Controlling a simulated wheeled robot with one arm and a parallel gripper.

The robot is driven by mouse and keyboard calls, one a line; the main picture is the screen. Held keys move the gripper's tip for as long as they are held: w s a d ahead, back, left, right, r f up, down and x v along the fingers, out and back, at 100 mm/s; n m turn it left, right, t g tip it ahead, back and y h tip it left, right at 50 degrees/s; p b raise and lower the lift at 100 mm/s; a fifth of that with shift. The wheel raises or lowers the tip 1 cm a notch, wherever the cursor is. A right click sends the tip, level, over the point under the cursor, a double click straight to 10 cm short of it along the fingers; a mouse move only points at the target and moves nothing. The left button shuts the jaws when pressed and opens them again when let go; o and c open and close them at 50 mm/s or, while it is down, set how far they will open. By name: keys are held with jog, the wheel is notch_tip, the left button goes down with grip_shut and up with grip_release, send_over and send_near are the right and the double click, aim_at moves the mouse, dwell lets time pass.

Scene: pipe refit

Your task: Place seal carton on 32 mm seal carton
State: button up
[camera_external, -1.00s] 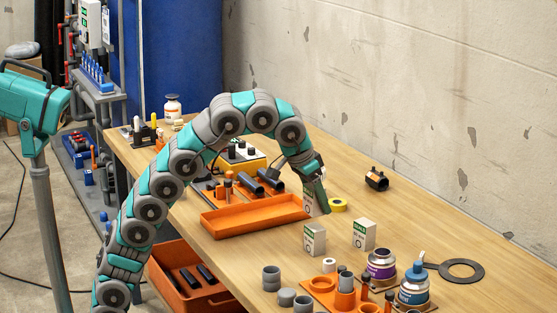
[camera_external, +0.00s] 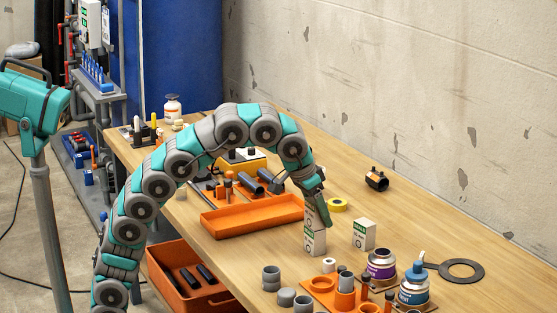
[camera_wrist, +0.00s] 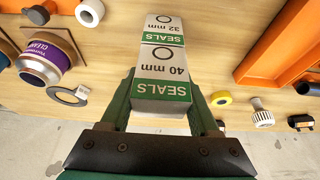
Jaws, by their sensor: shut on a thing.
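My gripper (camera_external: 317,204) is shut on a white and green seal carton (camera_external: 311,216). In the wrist view my gripper (camera_wrist: 163,103) has a finger on each side of this carton, marked 40 mm (camera_wrist: 162,72). The 32 mm seal carton (camera_external: 314,242) stands upright on the bench directly below the held one. Its 32 mm marking also shows in the wrist view (camera_wrist: 165,27), just beyond the held carton. The two look lined up; I cannot tell whether they touch or a small gap is left.
Another seal carton (camera_external: 363,235) stands close on the right. An orange tray (camera_external: 240,222) lies to the left. A yellow tape roll (camera_external: 338,205) is behind. Grey pipe fittings (camera_external: 271,275) and a purple-labelled can (camera_external: 381,266) stand in front. The bench's right back is mostly clear.

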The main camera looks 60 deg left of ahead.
aim_at(311, 201)
jog(key=shift+f, duration=0.15)
jog(key=o, duration=1.4)
jog(key=shift+c, duration=0.2)
jog(key=p+v, duration=0.1)
jog(key=v, duration=0.6)
jog(key=shift+w, duration=0.1)
jog(key=shift+r, duration=0.45)
